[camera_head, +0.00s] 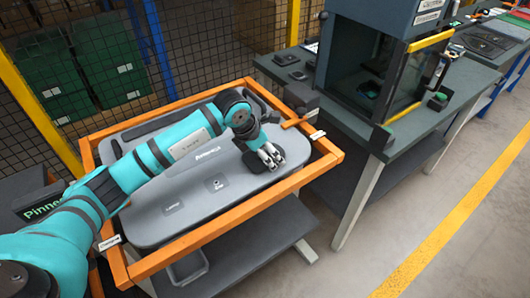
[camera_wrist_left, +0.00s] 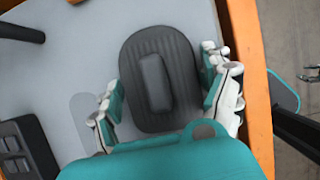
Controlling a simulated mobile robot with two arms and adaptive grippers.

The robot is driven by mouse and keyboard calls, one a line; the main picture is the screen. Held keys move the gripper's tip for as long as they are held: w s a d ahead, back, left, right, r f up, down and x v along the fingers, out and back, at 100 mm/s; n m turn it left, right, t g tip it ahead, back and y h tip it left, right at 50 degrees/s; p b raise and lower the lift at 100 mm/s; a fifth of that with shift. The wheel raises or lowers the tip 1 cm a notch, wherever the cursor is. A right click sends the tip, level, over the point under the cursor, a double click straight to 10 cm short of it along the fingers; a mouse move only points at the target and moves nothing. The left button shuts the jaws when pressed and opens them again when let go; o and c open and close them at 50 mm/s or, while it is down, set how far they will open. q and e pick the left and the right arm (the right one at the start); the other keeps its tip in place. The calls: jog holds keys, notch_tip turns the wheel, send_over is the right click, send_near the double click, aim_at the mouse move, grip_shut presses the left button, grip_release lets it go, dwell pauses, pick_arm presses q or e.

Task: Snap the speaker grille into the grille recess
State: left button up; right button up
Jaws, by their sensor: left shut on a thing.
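The speaker grille (camera_wrist_left: 137,62) is a dark ribbed oval with a raised bar across its middle. My left gripper (camera_wrist_left: 162,90) is shut on it, with a finger at each long side. In the head view my left gripper (camera_head: 270,156) points down over the right end of the grey door panel (camera_head: 150,222), and the dark grille (camera_head: 256,166) shows partly below the fingers. The panel also shows in the left wrist view (camera_wrist_left: 85,25). I cannot make out the grille recess; whether the grille touches the panel cannot be told.
An orange frame (camera_head: 215,232) surrounds the panel, with dark clamps at its edge. A workbench (camera_head: 420,138) with a dark cabinet (camera_head: 362,65) stands to the right. Green bins (camera_head: 105,60) are behind a mesh fence at the back left. The floor at right is clear.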

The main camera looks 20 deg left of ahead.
pick_arm(q)
jog(key=shift+s+a+f, duration=0.1)
jog(key=shift+s+f, duration=0.1)
jog(key=shift+f, duration=0.3)
jog(key=shift+s+a+f, duration=0.1)
jog(key=shift+s+f, duration=0.1)
jog(key=shift+f, duration=0.25)
jog(key=o, duration=1.3)
jog(key=shift+w+f, duration=0.1)
jog(key=shift+w, duration=0.05)
jog(key=v, duration=0.8)
jog(key=w+v, duration=0.1)
jog(key=v, duration=0.4)
jog(key=shift+w+d+r, duration=0.1)
jog(key=shift+d+r, duration=0.2)
